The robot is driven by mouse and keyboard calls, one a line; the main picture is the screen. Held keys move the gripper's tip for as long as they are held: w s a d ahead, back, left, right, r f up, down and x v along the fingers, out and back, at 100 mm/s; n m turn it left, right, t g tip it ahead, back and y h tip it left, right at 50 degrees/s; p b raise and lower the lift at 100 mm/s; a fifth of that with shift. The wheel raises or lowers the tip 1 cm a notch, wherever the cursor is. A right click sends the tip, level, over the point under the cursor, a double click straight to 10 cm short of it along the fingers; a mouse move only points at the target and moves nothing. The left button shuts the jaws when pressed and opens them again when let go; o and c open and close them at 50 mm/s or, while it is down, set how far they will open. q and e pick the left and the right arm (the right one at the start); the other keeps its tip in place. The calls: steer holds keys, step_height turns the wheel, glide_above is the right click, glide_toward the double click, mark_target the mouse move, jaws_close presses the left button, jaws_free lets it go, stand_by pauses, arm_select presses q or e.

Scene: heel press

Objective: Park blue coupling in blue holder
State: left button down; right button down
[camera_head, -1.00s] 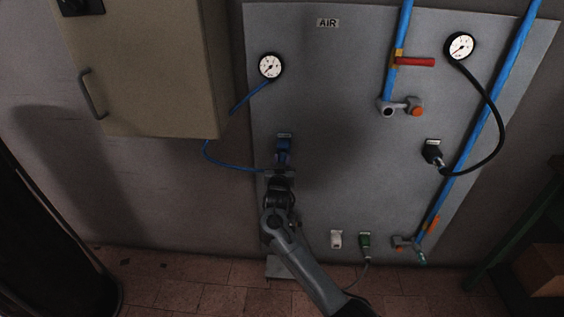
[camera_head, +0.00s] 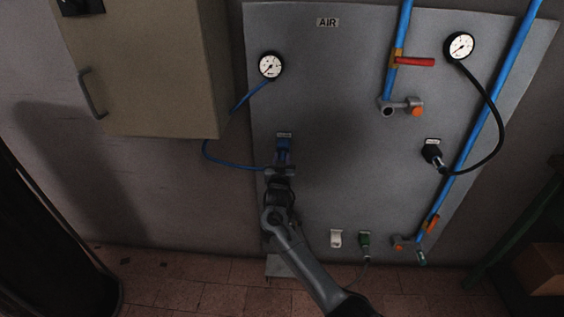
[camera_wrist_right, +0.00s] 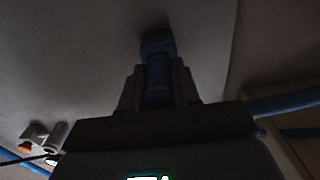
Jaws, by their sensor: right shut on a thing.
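The blue holder (camera_head: 284,142) is fixed on the grey panel below a small label, left of the panel's middle. It shows as a dark blue block at the top in the right wrist view (camera_wrist_right: 157,43). My right gripper (camera_head: 281,166) is just below the holder and shut on the blue coupling. The coupling (camera_wrist_right: 158,80) stands between the two fingers (camera_wrist_right: 157,88) and lines up with the holder. They look touching, but the dark picture does not show how far the coupling sits in. A blue hose (camera_head: 228,162) runs from it to the left. My left gripper is not in view.
A left gauge (camera_head: 270,66) is above the holder. A beige cabinet (camera_head: 150,75) juts out at upper left. Blue pipes (camera_head: 485,130) with a red-handled valve (camera_head: 414,62), a black holder (camera_head: 433,153), a white holder (camera_head: 336,238) and a green coupling (camera_head: 365,244) are to the right.

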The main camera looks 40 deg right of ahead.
steer(key=shift+w+d, duration=0.3)
steer(key=c, duration=0.7)
jaws_free()
steer(key=shift+c, duration=0.2)
